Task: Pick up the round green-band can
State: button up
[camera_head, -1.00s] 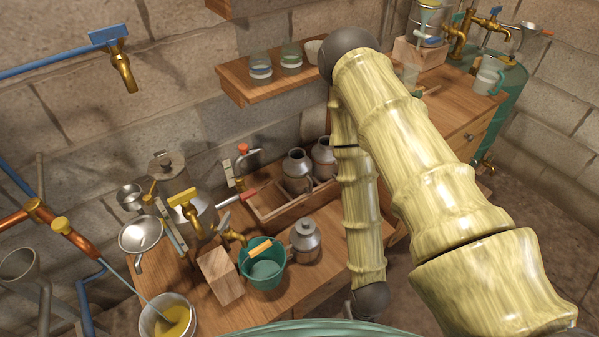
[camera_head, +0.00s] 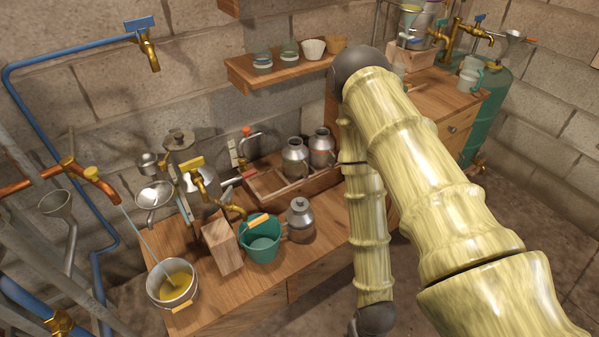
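I cannot make out a green band on any metal can. A rounded grey can with a lid (camera_head: 300,220) stands upright on the wooden bench, right of a green bucket. Two similar grey cans, one on the left (camera_head: 294,158) and one on the right (camera_head: 321,148), stand in a wooden tray (camera_head: 262,187) behind it. On the wall shelf, a small jar shows a greenish tint (camera_head: 289,54) beside one with a bluish band (camera_head: 263,63). My gripper is out of view.
The green bucket (camera_head: 262,240), a wooden block (camera_head: 222,247) and a pot of yellow liquid (camera_head: 173,284) crowd the bench (camera_head: 262,288). Pipes fill the left edge. A green drum (camera_head: 487,115) stands far right.

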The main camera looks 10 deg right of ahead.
aim_at(295, 155)
jog(key=z, duration=0.05)
jog(key=i, duration=1)
jog(key=u, duration=0.55)
